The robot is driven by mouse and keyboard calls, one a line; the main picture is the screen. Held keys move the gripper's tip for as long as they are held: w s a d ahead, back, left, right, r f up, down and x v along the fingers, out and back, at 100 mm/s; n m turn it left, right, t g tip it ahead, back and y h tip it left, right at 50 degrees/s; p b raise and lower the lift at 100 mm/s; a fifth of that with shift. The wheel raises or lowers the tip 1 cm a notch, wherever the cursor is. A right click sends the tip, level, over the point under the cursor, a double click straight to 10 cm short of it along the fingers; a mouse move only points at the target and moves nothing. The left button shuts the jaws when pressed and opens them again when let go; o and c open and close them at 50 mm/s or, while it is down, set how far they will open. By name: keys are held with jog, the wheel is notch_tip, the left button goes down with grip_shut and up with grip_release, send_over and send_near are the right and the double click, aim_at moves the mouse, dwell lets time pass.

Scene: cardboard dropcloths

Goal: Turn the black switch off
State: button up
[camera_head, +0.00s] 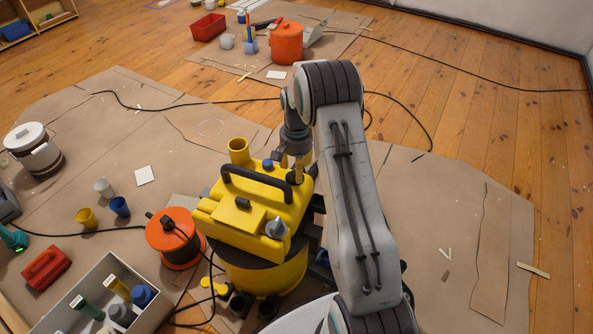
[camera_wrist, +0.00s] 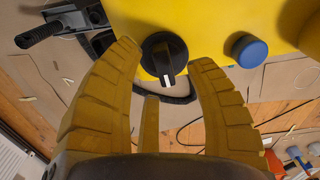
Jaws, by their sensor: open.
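The black switch (camera_wrist: 165,55) is a round knob with a raised grip bar on a yellow surface in the wrist view. A white mark at the bar's lower end points down and slightly right. My gripper (camera_wrist: 165,62) is open, its yellow fingers to the left and right of the knob, with a third finger below; whether they touch it I cannot tell. In the head view my gripper (camera_head: 298,172) is at the far right side of the yellow machine (camera_head: 237,217). I cannot make out the switch there.
A blue knob (camera_wrist: 249,51) sits right of the switch. A black handle (camera_head: 245,187) arches over the machine. Cables cross the cardboard; the cardboard at right (camera_head: 445,230) is mostly clear.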

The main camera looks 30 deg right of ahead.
notch_tip(320, 180, up, 10)
jog(key=shift+r, duration=0.15)
dwell(0.3)
dwell(0.4)
jog(key=s+a+r+n+t+p, duration=0.1)
jog(key=s+a+r+p, duration=0.1)
jog(key=s+r+p, duration=0.45)
jog(key=s+a+r+n+p, duration=0.2)
jog(key=a+r+p, duration=0.1)
jog(key=r, duration=0.7)
jog(key=s+a+r+n+t+p, duration=0.15)
jog(key=s+r+p, duration=0.3)
jog(key=r, duration=0.45)
jog(key=s+a+r+n+p, duration=0.2)
jog(key=s+r+p, duration=0.4)
jog(key=s, duration=0.2)
jog(key=s+a+r+n+p, duration=0.3)
jog(key=s+r+p, duration=0.4)
jog(key=s, duration=0.1)
jog(key=shift+s+t, duration=0.35)
jog(key=shift+t, duration=0.1)
